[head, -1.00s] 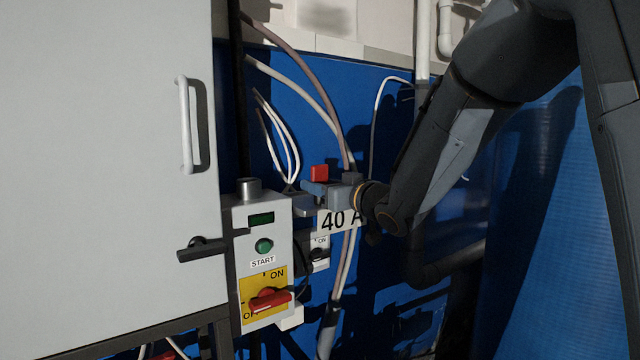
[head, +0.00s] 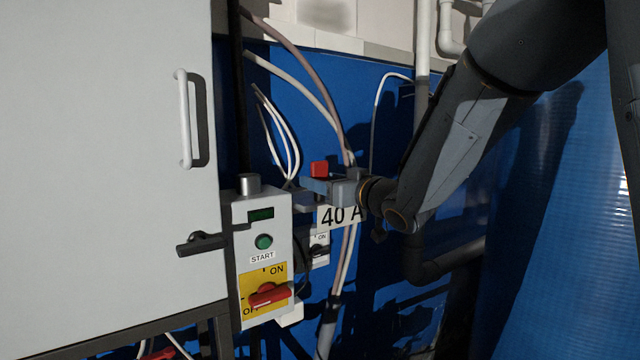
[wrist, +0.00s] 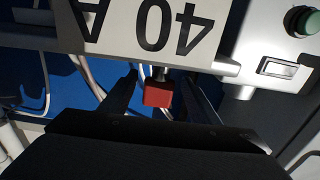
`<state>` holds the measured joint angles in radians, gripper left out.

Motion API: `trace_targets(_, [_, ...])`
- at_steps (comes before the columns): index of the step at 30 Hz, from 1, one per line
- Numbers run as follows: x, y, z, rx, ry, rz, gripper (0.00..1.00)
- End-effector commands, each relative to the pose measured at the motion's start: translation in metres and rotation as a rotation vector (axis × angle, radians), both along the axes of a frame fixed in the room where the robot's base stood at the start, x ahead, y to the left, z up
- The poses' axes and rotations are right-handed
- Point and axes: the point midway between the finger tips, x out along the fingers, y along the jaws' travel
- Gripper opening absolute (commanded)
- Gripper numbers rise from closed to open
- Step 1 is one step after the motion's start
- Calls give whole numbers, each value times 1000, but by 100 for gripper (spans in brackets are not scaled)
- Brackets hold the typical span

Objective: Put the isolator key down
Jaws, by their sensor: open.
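The isolator key, with a red block-shaped head (head: 319,168), stands at the small grey ledge behind the 40 A label. In the wrist view the red head (wrist: 157,94) shows with a short metal shank running toward the ledge's grey bar. My gripper (head: 318,186) is at the key, reaching in from the right. In the wrist view my gripper (wrist: 160,92) has its two dark fingers apart, one on each side of the key, with gaps visible between them and the red head. The shank's lower end is hidden.
The 40 A label (head: 341,216) is close below my gripper. A control box (head: 262,220) with a green START button and a red rotary switch (head: 270,295) stands to the left. A grey cabinet door (head: 110,150) fills the far left. Cables (head: 325,105) hang behind.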

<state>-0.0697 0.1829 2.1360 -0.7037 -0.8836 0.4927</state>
Motion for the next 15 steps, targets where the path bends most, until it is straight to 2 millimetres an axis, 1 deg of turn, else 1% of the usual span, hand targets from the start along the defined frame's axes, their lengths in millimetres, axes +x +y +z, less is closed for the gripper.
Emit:
trace_targets(1, [-7, -6, -1, 0, -2, -3, 56])
trace_targets(9, [-51, -36, -1, -1, -3, -4, 56])
trace_targets(15, [-75, -52, -1, 0, 0, -2, 56])
